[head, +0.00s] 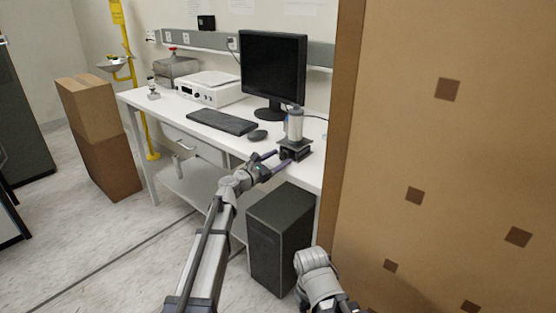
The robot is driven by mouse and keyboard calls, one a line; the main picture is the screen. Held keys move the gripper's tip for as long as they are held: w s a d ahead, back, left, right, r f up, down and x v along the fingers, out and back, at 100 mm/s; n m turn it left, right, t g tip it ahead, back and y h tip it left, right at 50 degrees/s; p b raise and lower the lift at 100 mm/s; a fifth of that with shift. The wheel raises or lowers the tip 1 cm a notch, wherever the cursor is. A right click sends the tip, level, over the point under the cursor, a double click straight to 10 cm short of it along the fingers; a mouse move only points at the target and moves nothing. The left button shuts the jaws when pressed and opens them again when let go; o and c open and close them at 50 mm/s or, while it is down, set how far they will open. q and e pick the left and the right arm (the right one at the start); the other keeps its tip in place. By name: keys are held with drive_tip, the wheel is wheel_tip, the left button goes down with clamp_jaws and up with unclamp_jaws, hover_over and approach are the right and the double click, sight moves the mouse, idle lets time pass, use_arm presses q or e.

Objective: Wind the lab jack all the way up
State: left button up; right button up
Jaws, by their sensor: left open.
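The lab jack (297,151) is a small dark platform near the front right of the white bench. It looks low, with its top close to its base. A pale metal cylinder (295,125) stands upright on it. My left gripper (281,160) is at the front left of the jack, by its knob side, with its fingers apart. The knob is hard to make out between the fingers, and I cannot tell whether they touch it. My right arm shows at the bottom, but its gripper is not visible.
The bench (150,104) also holds a monitor (273,66), a keyboard (222,122), a mouse (257,135) and a white instrument (212,88). A black computer case (280,235) stands on the floor below. A large brown panel (440,150) blocks the right. Boxes (105,165) stand at left.

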use_arm(q)
drive_tip(key=shift+c, duration=0.4)
clamp_jaws()
drive_tip(key=shift+m, duration=0.7)
drive_tip(key=shift+s, duration=0.1)
drive_tip(key=shift+o, duration=0.4)
unclamp_jaws()
